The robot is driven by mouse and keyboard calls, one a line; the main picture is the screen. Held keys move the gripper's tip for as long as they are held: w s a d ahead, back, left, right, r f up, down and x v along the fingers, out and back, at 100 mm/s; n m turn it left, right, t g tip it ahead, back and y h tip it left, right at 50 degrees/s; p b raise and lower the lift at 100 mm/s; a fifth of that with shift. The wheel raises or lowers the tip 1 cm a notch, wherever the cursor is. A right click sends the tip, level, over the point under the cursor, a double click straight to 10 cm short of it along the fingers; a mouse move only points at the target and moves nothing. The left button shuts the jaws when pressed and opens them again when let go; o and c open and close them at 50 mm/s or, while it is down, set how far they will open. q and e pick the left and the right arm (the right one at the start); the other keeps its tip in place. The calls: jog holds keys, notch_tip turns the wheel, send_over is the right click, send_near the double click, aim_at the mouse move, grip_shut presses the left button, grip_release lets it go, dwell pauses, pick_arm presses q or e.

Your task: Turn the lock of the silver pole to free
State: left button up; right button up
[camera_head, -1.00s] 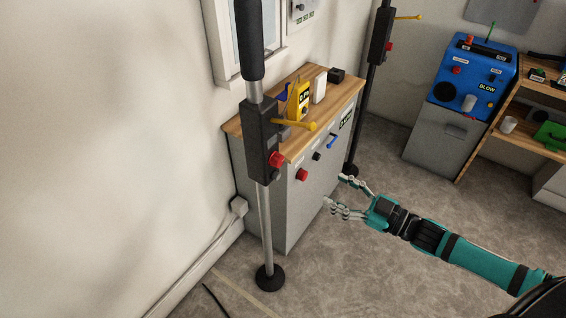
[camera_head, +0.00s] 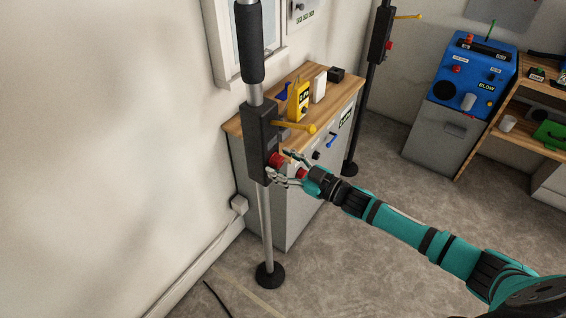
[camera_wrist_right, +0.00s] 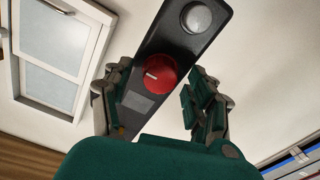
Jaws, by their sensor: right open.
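The silver pole (camera_head: 266,226) stands upright on a round black foot, with a black grip sleeve at its top. A black lock box (camera_head: 260,132) sits on it, with a yellow lever (camera_head: 296,127) and a red lock knob (camera_head: 275,160). In the right wrist view the red knob (camera_wrist_right: 158,73) bears a pale mark and sits between the fingers. My right gripper (camera_head: 284,167) is open at the knob; its fingers (camera_wrist_right: 158,105) lie on either side of it. I cannot tell whether they touch it. My left gripper is not in view.
A second, dark pole (camera_head: 369,110) stands further back. A blue machine (camera_head: 473,76) and a wooden shelf (camera_head: 486,140) are at the right. The floor in between is clear.

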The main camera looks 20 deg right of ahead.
jog(key=c, duration=1.1)
jog(key=shift+c, duration=0.2)
